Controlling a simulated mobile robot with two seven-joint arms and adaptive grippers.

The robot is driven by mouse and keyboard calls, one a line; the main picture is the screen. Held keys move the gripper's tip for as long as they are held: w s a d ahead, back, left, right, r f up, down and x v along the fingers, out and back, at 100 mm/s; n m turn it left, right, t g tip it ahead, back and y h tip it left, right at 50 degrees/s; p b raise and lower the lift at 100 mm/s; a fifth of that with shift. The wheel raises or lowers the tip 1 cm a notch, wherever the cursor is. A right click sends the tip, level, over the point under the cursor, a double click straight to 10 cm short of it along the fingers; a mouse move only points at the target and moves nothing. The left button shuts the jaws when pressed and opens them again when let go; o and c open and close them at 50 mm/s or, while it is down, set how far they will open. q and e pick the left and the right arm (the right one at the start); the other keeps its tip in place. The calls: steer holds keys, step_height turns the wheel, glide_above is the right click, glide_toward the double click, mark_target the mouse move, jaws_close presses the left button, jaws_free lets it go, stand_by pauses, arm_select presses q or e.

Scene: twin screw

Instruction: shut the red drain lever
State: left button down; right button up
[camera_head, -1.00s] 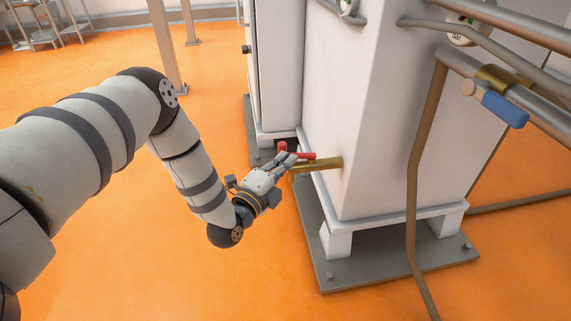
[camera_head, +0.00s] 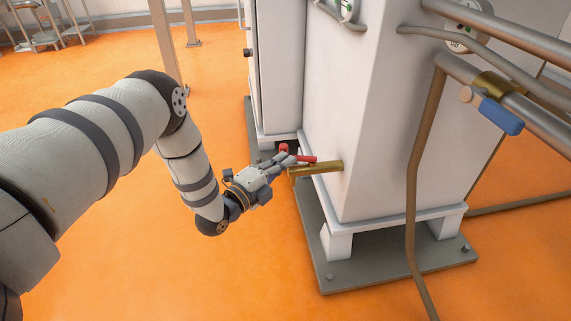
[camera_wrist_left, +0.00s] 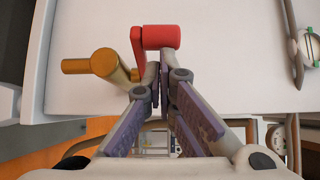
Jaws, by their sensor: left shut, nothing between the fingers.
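The red drain lever (camera_head: 305,158) sits on a brass drain pipe (camera_head: 322,167) that sticks out of the white cabinet's side. In the left wrist view the red lever (camera_wrist_left: 160,37) shows its thick round end just beyond my fingertips, and the brass pipe (camera_wrist_left: 92,65) is to the left. My left gripper (camera_head: 281,160) is shut and empty. Its fingertips (camera_wrist_left: 161,80) are close against the lever; I cannot tell if they touch it. Part of the lever is hidden by the fingers in the head view. My right gripper is not in view.
The white cabinet (camera_head: 345,100) stands on a grey base plate (camera_head: 400,268). A valve with a blue handle (camera_head: 501,114) is on a pipe at the upper right. A brown pipe (camera_head: 413,190) runs down in front of the cabinet. Orange floor (camera_head: 130,270) is clear at the left.

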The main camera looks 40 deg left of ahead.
arm_select(q)
steer(key=shift+m+h, duration=0.6)
steer(key=shift+h, duration=0.3)
steer(key=w+a, duration=0.2)
steer(key=a, duration=0.1)
steer(key=shift+w+a+f, duration=0.15)
steer(key=shift+w, duration=0.2)
steer(key=w+a+m+g+h+b, duration=0.1)
steer(key=w+m+g+h+b, duration=0.1)
steer(key=w+m+h+b, duration=0.2)
steer(key=shift+w+a+h+b, duration=0.4)
steer(key=shift+w+h+b, duration=0.5)
steer(key=shift+h, duration=0.4)
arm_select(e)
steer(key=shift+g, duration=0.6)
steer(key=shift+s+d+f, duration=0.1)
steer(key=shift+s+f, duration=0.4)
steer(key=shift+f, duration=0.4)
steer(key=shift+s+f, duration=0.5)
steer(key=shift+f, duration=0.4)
arm_select(q)
steer(key=shift+w, duration=0.2)
